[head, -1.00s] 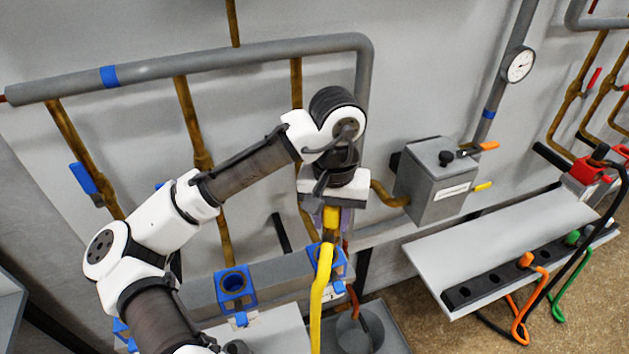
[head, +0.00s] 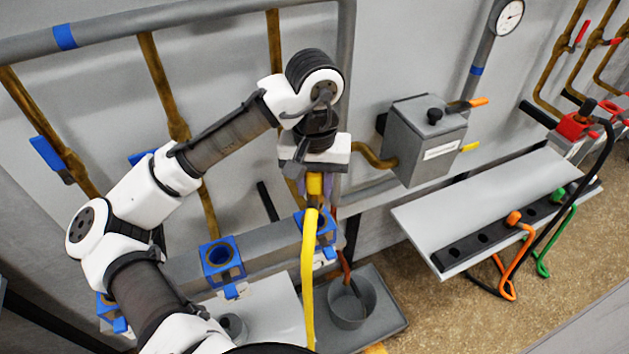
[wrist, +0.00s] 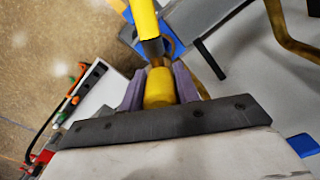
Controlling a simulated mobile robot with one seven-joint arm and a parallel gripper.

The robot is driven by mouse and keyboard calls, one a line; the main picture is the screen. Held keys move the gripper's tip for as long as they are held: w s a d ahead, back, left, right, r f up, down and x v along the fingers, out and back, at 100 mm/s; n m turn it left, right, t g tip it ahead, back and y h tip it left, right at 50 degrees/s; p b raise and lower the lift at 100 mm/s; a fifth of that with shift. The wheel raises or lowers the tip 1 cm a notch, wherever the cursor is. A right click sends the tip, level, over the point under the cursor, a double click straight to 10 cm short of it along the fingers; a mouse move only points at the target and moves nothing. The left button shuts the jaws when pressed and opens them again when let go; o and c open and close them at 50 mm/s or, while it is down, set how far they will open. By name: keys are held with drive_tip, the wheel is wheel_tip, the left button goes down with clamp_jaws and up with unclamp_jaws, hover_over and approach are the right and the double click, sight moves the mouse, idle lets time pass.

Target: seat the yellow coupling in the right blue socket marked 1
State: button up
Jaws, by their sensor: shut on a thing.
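My gripper (head: 314,184) is shut on the yellow coupling (head: 314,183), which hangs from it with a yellow hose (head: 308,265) running down. In the wrist view the coupling (wrist: 160,88) sits between the two purple fingers (wrist: 159,92). The right blue socket (head: 318,227) is just below the coupling, partly hidden by the hose; its mark cannot be read. A bit of blue also shows beyond the coupling in the wrist view. I cannot tell whether the coupling touches the socket. A second blue socket (head: 222,262), with an open round hole, is to the left.
A grey box (head: 425,140) with orange and yellow levers is on the wall at right. A grey shelf (head: 480,205) holds a black rack with orange and green hose ends. A grey bucket (head: 350,307) stands in a tray below the sockets. Brown pipes run behind my arm.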

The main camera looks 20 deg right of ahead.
drive_tip(key=shift+f+b, duration=2.25)
drive_tip(key=shift+f, duration=0.1)
drive_tip(key=shift+f+b, duration=0.6)
drive_tip(key=shift+f, duration=0.55)
drive_tip(key=o, duration=1.2)
drive_tip(key=shift+w+f, duration=0.1)
drive_tip(key=shift+o, duration=0.2)
wheel_tip(320, 180, up, 14)
drive_tip(key=shift+f, duration=0.1)
